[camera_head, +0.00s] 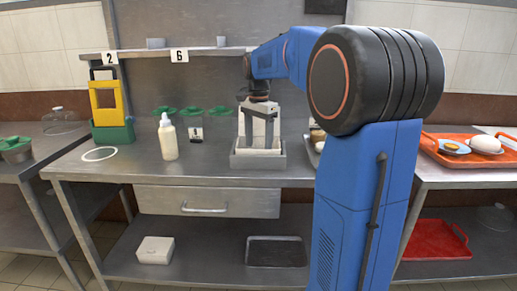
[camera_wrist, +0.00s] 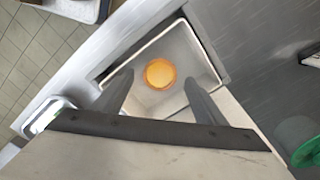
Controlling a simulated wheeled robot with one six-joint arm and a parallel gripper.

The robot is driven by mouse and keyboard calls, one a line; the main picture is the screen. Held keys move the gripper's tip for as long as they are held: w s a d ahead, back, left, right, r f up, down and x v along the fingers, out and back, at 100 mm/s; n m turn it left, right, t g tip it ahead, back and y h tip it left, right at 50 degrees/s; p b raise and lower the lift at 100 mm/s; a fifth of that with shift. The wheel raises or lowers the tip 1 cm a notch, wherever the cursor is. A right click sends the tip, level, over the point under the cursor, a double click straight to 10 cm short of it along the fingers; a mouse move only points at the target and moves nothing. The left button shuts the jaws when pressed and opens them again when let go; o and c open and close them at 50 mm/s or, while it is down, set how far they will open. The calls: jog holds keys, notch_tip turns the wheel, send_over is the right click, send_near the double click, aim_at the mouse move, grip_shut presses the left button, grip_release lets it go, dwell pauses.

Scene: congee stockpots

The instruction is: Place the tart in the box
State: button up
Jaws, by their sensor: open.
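The tart (camera_wrist: 160,73) is a round orange-yellow disc with a paler middle. In the wrist view it appears to lie on the pale floor of an open box (camera_wrist: 207,62). In the head view the box is a grey, low-walled container (camera_head: 245,162) on the middle counter. My gripper (camera_head: 259,146) points down over it. In the wrist view my gripper (camera_wrist: 157,92) has its two fingers apart, one on each side of the tart, with visible gaps. The tart itself is hidden in the head view by the box wall.
A cream bottle (camera_head: 168,138) and several green-topped items (camera_head: 192,110) stand left of the box. A yellow and green stand (camera_head: 112,129) is farther left. Small items (camera_head: 317,135) sit right of the box, partly behind my arm. An orange tray (camera_head: 455,157) lies on the right counter.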

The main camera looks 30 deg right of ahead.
notch_tip(320, 180, up, 10)
jog(key=s+a+f+n+t, duration=0.1)
jog(key=s+a+f+n, duration=0.35)
jog(key=s, duration=0.35)
jog(key=s+a+f+n+t, duration=0.1)
jog(key=s+a+f+n, duration=0.2)
jog(key=s+a, duration=0.35)
jog(key=s+a+f+n+t, duration=0.1)
jog(key=s+a+f+n, duration=0.1)
jog(key=s+f+n, duration=0.2)
jog(key=s+a+f+n+t, duration=0.1)
jog(key=s+f+n, duration=0.3)
jog(key=s+f, duration=0.7)
jog(key=shift+s+a+t, duration=0.35)
jog(key=shift+a+t, duration=0.05)
jog(key=shift+a, duration=0.5)
